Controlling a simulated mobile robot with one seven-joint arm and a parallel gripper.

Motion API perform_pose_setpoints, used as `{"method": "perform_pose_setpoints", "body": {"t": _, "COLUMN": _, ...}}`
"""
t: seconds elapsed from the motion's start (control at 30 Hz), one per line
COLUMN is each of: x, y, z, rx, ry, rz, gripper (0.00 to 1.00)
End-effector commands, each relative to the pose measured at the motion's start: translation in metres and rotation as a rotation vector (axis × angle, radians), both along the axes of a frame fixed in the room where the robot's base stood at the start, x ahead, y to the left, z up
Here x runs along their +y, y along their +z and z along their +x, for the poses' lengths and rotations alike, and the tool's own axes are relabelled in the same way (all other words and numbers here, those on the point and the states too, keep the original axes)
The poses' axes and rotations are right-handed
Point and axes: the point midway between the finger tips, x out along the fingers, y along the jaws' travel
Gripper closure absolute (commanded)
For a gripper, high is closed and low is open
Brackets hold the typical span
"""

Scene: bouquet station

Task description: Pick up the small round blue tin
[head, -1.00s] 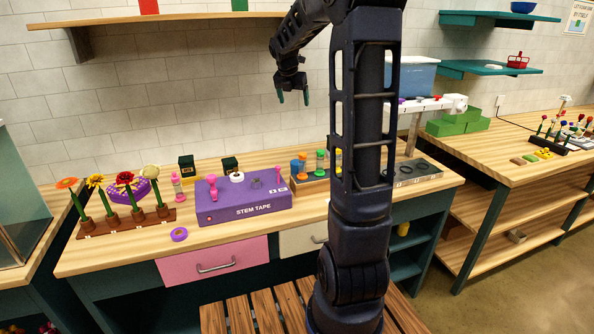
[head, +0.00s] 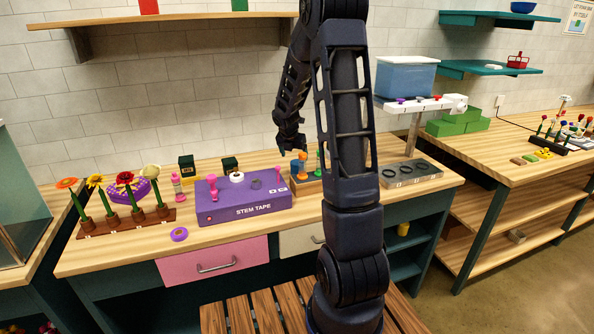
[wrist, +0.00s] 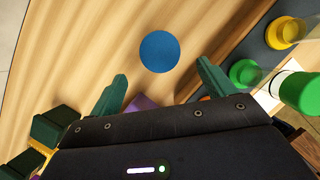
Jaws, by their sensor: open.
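The small round blue tin (wrist: 160,51) shows from above as a flat blue disc on the wooden counter in the wrist view. I cannot make it out for certain in the head view, where my arm and the objects around it may hide it. My gripper (wrist: 162,70) is open and empty, with its two green fingers spread apart. The tin lies beyond the fingertips, roughly centred between them. In the head view my gripper (head: 291,152) hangs over the back of the counter, right of the purple stem tape box (head: 243,201).
A green-capped timer (wrist: 300,92) and a yellow one (wrist: 283,33) stand close on the right in the wrist view. Dark green boxes (wrist: 58,125) are at the lower left. The wood left of the tin is clear. A wall shelf (head: 160,19) is above.

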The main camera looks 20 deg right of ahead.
Motion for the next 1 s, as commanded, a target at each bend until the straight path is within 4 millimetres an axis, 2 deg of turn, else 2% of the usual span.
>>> {"method": "perform_pose_setpoints", "body": {"t": 0.3, "x": -0.01, "y": -0.037, "z": 0.012, "rx": 0.003, "ry": 0.0, "rz": 0.0, "gripper": 0.18}}
{"method": "perform_pose_setpoints", "body": {"t": 0.57, "x": -0.014, "y": -0.051, "z": 0.016, "rx": 0.001, "ry": 0.0, "rz": 0.0, "gripper": 0.18}}
{"method": "perform_pose_setpoints", "body": {"t": 0.9, "x": -0.025, "y": -0.087, "z": 0.029, "rx": 0.002, "ry": 0.001, "rz": -0.001, "gripper": 0.18}}
{"method": "perform_pose_setpoints", "body": {"t": 1.0, "x": -0.027, "y": -0.093, "z": 0.031, "rx": -0.001, "ry": 0.001, "rz": -0.001, "gripper": 0.18}}
